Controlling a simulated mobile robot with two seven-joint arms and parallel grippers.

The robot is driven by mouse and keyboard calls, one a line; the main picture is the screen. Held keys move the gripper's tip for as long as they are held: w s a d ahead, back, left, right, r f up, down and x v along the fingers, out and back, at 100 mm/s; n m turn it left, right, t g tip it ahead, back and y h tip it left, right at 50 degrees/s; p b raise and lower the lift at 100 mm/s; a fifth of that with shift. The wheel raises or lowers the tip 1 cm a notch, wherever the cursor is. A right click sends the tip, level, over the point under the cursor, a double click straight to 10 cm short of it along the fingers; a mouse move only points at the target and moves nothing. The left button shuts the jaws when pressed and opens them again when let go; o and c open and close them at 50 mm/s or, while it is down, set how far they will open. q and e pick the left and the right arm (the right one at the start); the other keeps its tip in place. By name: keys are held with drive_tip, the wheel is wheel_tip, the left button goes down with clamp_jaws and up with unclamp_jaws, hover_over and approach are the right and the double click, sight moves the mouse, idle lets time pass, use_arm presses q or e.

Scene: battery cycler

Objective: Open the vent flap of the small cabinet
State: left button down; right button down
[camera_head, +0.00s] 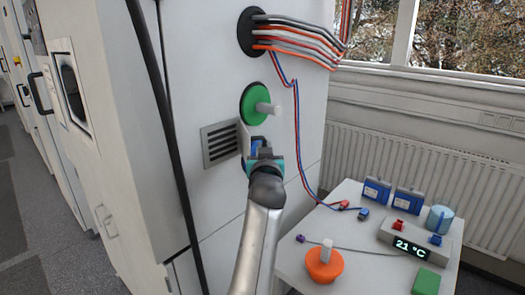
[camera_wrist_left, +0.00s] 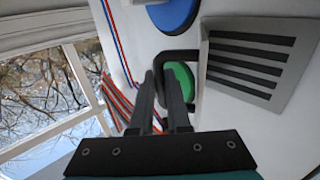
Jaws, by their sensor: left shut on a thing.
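The grey vent flap (camera_head: 220,144) with dark slots sits on the front of the white cabinet (camera_head: 190,85). It also shows at the upper right in the left wrist view (camera_wrist_left: 245,62). A black bar handle (camera_wrist_left: 180,56) stands out from the flap's edge. My left gripper (camera_head: 258,150) is at the flap's right side in the head view. In the left wrist view its two fingers (camera_wrist_left: 163,75) are closed around the handle. I cannot tell whether the flap stands off the cabinet. My right gripper is in neither view.
A green disc with a pale peg (camera_head: 255,104) is just above my gripper. A blue disc (camera_wrist_left: 173,12) is close by. Cables (camera_head: 297,130) hang to the right. A white table (camera_head: 365,262) with blue boxes, an orange knob and a display stands at the right.

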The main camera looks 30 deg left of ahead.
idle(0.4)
use_arm(q)
drive_tip(key=c, duration=1.2)
unclamp_jaws()
drive_tip(key=shift+o, duration=0.2)
